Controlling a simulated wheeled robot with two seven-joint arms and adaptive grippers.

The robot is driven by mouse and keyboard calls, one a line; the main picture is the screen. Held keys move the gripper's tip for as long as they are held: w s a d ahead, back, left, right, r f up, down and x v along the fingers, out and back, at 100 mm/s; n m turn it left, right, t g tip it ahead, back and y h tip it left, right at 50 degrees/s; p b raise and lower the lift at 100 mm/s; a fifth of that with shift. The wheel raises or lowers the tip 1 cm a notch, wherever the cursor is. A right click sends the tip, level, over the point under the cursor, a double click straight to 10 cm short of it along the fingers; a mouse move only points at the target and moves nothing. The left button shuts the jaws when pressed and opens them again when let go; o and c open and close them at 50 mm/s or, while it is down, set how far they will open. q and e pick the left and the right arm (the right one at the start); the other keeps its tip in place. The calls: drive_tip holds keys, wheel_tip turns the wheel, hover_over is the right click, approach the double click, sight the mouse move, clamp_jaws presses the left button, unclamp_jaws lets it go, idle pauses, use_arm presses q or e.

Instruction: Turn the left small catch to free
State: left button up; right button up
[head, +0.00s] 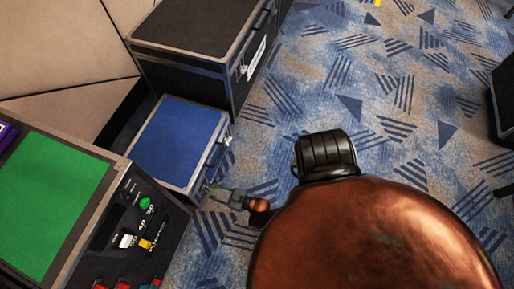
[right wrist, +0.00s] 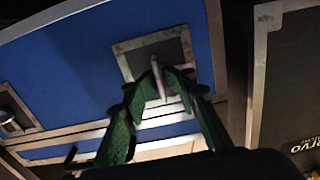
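The blue case (head: 180,140) stands on the carpet between two dark cases. In the right wrist view its blue panel (right wrist: 70,60) fills the upper left. The left small catch (right wrist: 158,70) sits in a square dark plate with a metal frame. My right gripper (head: 208,188) is at the near end of the case's front. In the right wrist view its green fingers (right wrist: 165,80) close together around the pale tab of the catch. The fingers hide part of the catch. A second catch (right wrist: 8,118) shows at the left edge. My left gripper is not in view.
A dark case (head: 195,30) stands behind the blue one. A console with a green panel (head: 50,190), knobs and switches stands at the lower left, close to my right gripper. Open patterned carpet (head: 390,90) lies to the right.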

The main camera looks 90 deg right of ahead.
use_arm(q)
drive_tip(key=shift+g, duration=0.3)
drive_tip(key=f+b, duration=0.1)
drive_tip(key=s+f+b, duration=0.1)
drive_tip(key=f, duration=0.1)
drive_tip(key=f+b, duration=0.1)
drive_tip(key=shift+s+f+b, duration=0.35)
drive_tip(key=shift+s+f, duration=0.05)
use_arm(e)
drive_tip(key=s+a+r+n+g+y, duration=0.1)
drive_tip(key=s+a+n+g+y, duration=0.1)
drive_tip(key=s+a+y, duration=0.3)
drive_tip(key=s+a+r+n+g+y, duration=0.2)
drive_tip(key=s+a, duration=1)
drive_tip(key=s, duration=0.8)
drive_tip(key=n+g+y, duration=0.1)
drive_tip(key=g+y, duration=0.1)
drive_tip(key=y, duration=0.1)
drive_tip(key=shift+a+n+g, duration=0.3)
drive_tip(key=shift+g, duration=0.1)
